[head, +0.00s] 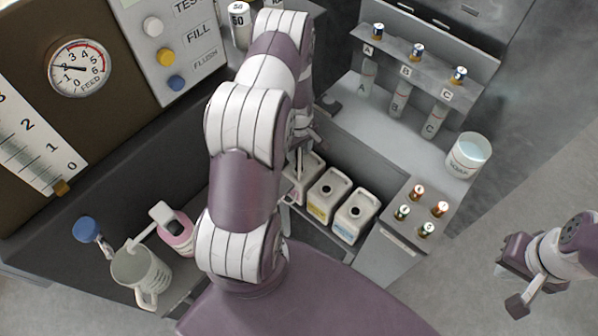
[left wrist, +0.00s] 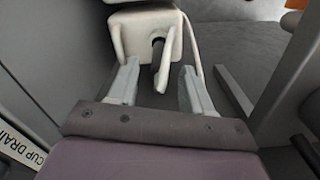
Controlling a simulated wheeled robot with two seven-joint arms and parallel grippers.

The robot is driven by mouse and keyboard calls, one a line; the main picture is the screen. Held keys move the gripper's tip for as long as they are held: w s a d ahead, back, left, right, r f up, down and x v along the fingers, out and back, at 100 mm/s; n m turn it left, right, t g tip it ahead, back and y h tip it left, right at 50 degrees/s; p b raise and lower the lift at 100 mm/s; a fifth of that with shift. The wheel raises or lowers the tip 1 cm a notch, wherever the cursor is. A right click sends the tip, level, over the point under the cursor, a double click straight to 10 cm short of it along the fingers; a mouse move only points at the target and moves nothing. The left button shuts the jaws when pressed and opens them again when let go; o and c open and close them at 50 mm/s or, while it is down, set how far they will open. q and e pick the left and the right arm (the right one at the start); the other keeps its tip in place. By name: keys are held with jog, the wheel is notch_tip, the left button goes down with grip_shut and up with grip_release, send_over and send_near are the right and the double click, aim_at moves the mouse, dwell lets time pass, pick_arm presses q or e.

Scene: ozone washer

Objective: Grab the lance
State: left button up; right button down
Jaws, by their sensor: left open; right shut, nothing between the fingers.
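In the left wrist view, a pale upright rod, which looks like the lance (left wrist: 163,68), stands in front of a whitish block-like container (left wrist: 145,35) with a dark opening. My left gripper (left wrist: 160,88) is open, one finger on each side of the rod, with gaps visible on both sides. In the head view, my left arm hides most of this gripper; a thin light rod (head: 300,163) shows over the leftmost of the white jugs (head: 325,197). My right gripper (head: 517,287) is shut and empty at the right, well away from the jugs.
Vials A, B and C (head: 398,98) hang on a rack at the back right. A waste cup (head: 468,155) and small coloured caps (head: 421,210) are right of the jugs. A white pitcher (head: 138,272) and pink bottle (head: 177,236) stand at lower left.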

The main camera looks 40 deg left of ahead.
pick_arm(q)
notch_tip(320, 180, down, 3)
jog(key=shift+w+r, duration=0.1)
grip_shut()
jog(key=shift+r, duration=0.15)
